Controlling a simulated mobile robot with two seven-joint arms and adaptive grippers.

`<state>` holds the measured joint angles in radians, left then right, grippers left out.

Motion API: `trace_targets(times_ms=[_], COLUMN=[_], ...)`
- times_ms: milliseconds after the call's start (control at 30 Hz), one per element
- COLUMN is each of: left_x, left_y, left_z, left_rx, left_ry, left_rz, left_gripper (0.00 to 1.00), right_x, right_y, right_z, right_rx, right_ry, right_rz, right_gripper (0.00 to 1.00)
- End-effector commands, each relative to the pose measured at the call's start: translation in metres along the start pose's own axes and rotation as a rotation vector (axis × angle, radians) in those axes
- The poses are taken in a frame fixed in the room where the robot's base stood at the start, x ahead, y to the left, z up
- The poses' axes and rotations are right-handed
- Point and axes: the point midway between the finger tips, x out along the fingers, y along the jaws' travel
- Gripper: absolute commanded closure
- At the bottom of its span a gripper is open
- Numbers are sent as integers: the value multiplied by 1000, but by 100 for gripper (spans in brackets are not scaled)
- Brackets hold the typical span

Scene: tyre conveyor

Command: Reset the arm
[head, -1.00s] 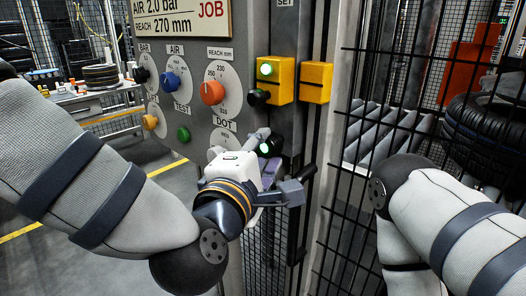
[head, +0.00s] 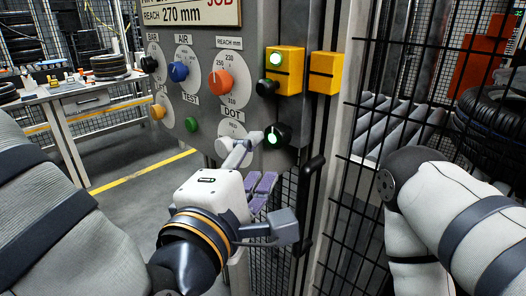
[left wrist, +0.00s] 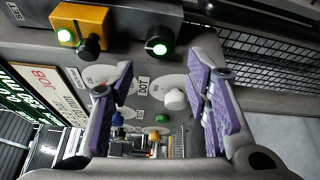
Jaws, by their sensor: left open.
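My left gripper (head: 258,188) is in front of the control panel (head: 207,50), below the DOT dial and the black knob with a lit green face (head: 277,136). Its purple-padded fingers are spread, and it also shows in the left wrist view (left wrist: 163,95) with nothing between the pads but the panel beyond. The white DOT knob (left wrist: 175,99) shows between the fingers there, apart from them. In the head view my left wrist partly covers the DOT dial. My right arm (head: 440,215) is at the right; its gripper is out of view.
The panel carries a red REACH knob (head: 220,83), a blue AIR knob (head: 178,71) and a green button (head: 191,124). Yellow boxes (head: 284,70) sit at its right edge. A wire mesh fence (head: 345,200) stands right of it. A workbench (head: 85,100) is at the back left.

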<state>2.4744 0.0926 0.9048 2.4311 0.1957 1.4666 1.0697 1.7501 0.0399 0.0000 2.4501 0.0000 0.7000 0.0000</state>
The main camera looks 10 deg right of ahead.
Motion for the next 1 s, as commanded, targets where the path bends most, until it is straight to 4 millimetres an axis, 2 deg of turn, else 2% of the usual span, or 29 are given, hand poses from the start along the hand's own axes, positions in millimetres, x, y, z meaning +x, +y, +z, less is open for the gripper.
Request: trace_targets(times_ms=[267, 367, 467, 500, 567, 600, 667, 733, 833, 900, 1000], left_x=[-1, -1, -15, -27, -51, -70, -105, -153, -230, -279, -333], left_y=[-4, -42, -120, -155, -204, -236, -278, -321, -368, -387, -400], left_z=[-2, -17, -48, -62, -81, -93, -109, -127, -147, -158, -168], left_rx=[8, 84, 247, 320, 423, 487, 575, 667, 770, 818, 855], left_ry=[2, 14, 8, -8, -46, -80, -146, -242, -412, -534, -677], left_rz=[-10, -110, -326, -427, -576, -676, -821, -988, -1208, -1330, -1452], left_gripper=[56, 56, 56, 56, 56, 56, 56, 56, 56, 56, 56], right_x=[0, 0, 0, 0, 0, 0, 0, 0, 0, 0, 0], right_y=[0, 0, 0, 0, 0, 0, 0, 0, 0, 0, 0], right_z=[0, 0, 0, 0, 0, 0, 0, 0, 0, 0, 0], right_rx=[0, 0, 0, 0, 0, 0, 0, 0, 0, 0, 0], right_ry=[0, 0, -1, -1, -1, -1, -1, -1, 0, 0, 0], right_rz=[0, 0, 0, 0, 0, 0, 0, 0, 0, 0, 0], right_gripper=[60, 60, 60, 60, 60, 60, 60, 60, 60, 60, 60])
